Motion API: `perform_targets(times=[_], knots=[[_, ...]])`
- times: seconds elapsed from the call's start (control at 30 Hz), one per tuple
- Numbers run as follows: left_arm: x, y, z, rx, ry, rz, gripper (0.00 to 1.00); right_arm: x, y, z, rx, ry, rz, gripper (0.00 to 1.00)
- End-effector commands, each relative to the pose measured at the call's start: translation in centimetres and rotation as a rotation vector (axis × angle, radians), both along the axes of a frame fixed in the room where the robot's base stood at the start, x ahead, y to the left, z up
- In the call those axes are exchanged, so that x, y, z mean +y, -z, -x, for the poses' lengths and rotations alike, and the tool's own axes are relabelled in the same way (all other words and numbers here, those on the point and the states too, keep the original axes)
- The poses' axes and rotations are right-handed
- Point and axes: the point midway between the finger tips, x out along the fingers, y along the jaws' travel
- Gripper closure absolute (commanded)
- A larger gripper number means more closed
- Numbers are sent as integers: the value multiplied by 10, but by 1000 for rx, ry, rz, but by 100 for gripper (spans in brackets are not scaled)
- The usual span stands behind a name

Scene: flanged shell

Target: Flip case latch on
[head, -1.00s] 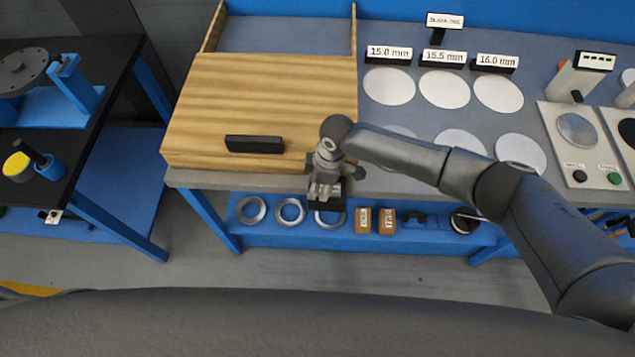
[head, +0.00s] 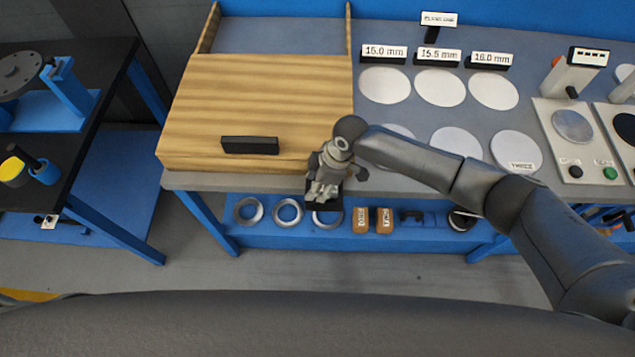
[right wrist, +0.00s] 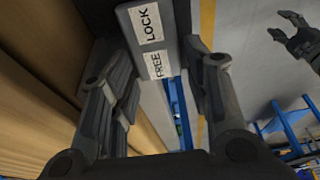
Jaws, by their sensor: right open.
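The wooden case (head: 260,95) with a black handle (head: 250,145) lies on the bench at the left of the head view. My right gripper (head: 324,192) is at the case's front right corner, pointing down past the bench edge. In the right wrist view a grey plate labelled LOCK and FREE (right wrist: 150,40) lies ahead, between the open fingers of my right gripper (right wrist: 150,75). The fingers do not visibly grip it. The latch lever itself cannot be made out. My left gripper (right wrist: 290,28) shows at the upper right of the wrist view, its fingers apart.
White discs (head: 440,88) and size signs (head: 437,54) stand on the bench right of the case. Metal rings (head: 287,211) and small brown blocks (head: 385,220) lie on the blue shelf below. A black table (head: 85,125) stands at the left.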

Motion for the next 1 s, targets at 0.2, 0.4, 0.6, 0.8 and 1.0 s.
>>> perform_targets(times=[0.2, 0.4, 0.6, 0.8, 1.0], knots=[[0, 0, -1, -1, 0, 0, 52, -7, -22, -1, -3, 0, -2, 55], [-1, 0, -1, -1, 0, 1, 52, -19, -63, -1, -5, 0, -1, 55], [-1, 0, -1, -1, 0, 1, 52, -30, -97, -1, -4, 0, -2, 55], [-1, 0, -1, -1, 0, 1, 52, -34, -113, 0, -1, 1, -2, 55], [-1, 0, -1, -1, 0, 1, 52, -35, -114, 0, 0, 1, -1, 55]])
